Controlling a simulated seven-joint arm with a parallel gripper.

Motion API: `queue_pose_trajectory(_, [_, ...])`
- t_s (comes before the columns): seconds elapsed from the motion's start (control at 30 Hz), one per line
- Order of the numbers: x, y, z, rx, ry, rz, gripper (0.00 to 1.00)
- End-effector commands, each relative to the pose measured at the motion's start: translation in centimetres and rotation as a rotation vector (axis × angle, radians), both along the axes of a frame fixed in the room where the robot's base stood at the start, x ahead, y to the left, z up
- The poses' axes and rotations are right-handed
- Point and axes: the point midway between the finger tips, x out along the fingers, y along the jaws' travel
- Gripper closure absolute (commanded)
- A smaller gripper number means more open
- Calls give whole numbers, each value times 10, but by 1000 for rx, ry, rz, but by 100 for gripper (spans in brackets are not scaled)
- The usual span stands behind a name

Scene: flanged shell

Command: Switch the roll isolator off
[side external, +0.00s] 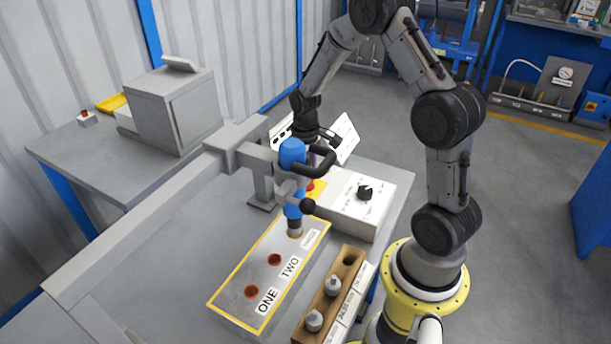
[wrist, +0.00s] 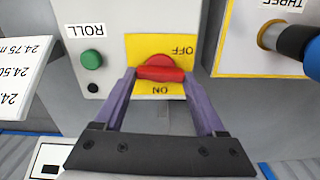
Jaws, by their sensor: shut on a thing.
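The roll isolator is a red rotary handle (wrist: 160,73) on a yellow plate (wrist: 143,45) fixed to a light grey box. In the wrist view the plate's lettering is upside down, with OFF above the handle and ON below it. The handle's bar lies across the picture, and I cannot tell for sure which mark it points to. My gripper (wrist: 159,78) has its two purple fingers closed on the ends of the handle. In the side external view, my gripper (side external: 318,160) is partly hidden behind a blue tool, and little of the red handle shows.
A green button (wrist: 91,59) sits beside the isolator under a ROLL label. A blue tool (side external: 292,175) on a grey arm stands close to my gripper. A white box with a black knob (side external: 364,192), a numbered plate (side external: 240,302) and a wooden block (side external: 345,276) are nearby.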

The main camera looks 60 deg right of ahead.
Motion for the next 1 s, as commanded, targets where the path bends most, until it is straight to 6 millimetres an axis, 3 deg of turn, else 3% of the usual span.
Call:
queue_pose_trajectory(0.77, [1,0,2,-2,-3,106,83])
queue_pose_trajectory(0.8, [1,0,2,-2,-3,106,24])
queue_pose_trajectory(0.93, [1,0,1,-1,-2,105,1])
queue_pose_trajectory(1.0, [1,0,1,-1,-2,104,0])
